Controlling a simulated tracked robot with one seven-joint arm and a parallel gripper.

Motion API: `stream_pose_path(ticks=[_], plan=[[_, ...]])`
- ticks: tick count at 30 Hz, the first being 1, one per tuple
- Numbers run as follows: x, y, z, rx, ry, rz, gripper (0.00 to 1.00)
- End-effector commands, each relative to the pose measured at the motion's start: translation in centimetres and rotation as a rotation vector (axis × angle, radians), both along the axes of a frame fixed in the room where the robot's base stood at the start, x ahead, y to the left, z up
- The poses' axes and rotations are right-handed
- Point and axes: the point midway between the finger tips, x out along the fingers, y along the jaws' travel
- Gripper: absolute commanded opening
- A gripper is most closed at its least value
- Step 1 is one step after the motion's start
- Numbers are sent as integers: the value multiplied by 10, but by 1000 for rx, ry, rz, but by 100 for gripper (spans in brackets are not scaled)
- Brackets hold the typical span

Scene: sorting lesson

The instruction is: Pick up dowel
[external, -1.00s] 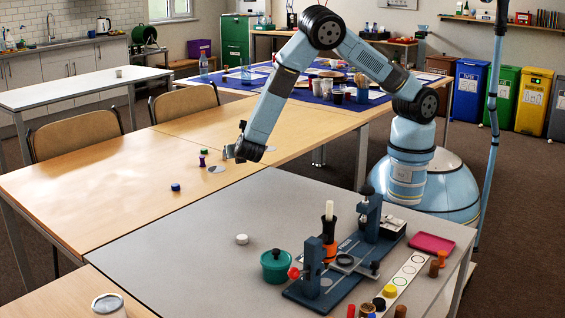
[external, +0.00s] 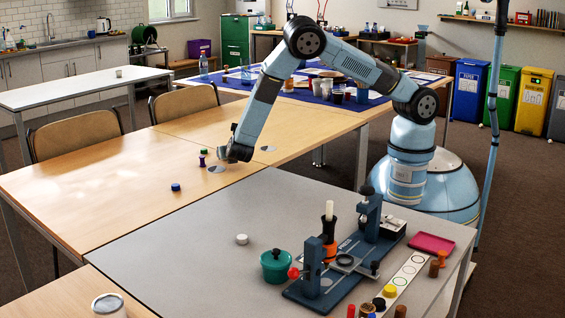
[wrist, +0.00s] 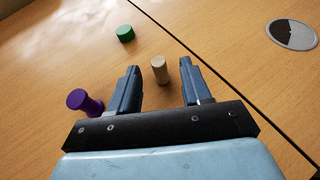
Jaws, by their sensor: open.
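A small beige dowel (wrist: 159,69) stands on the wooden table in the wrist view, between the tips of my gripper's two fingers (wrist: 160,66). Gaps show on both sides of it, so the fingers look apart from it. In the external view my gripper (external: 226,157) is low over the wooden table, and the dowel cannot be made out there. My gripper is open and holds nothing.
A purple spool-shaped piece (wrist: 84,102) stands just outside the left finger. A green cap (wrist: 125,33) lies beyond it. A grey disc (wrist: 292,34) is set in the table across a seam. A blue cap (external: 176,187) lies nearer the camera, with bare table around it.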

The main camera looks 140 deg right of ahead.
Motion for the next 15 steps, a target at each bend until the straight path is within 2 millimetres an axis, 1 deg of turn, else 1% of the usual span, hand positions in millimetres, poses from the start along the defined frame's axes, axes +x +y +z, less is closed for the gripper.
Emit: stream_pose_path(ticks=[3, 6, 9, 14, 15], plan=[[-8, -15, -6, 0, 1, -2, 48], [-13, -24, -10, 0, 1, -2, 48], [-14, -27, -11, 0, 0, 0, 48], [-14, -27, -11, -1, 0, 0, 48], [-14, -27, -11, -1, 0, 0, 45]])
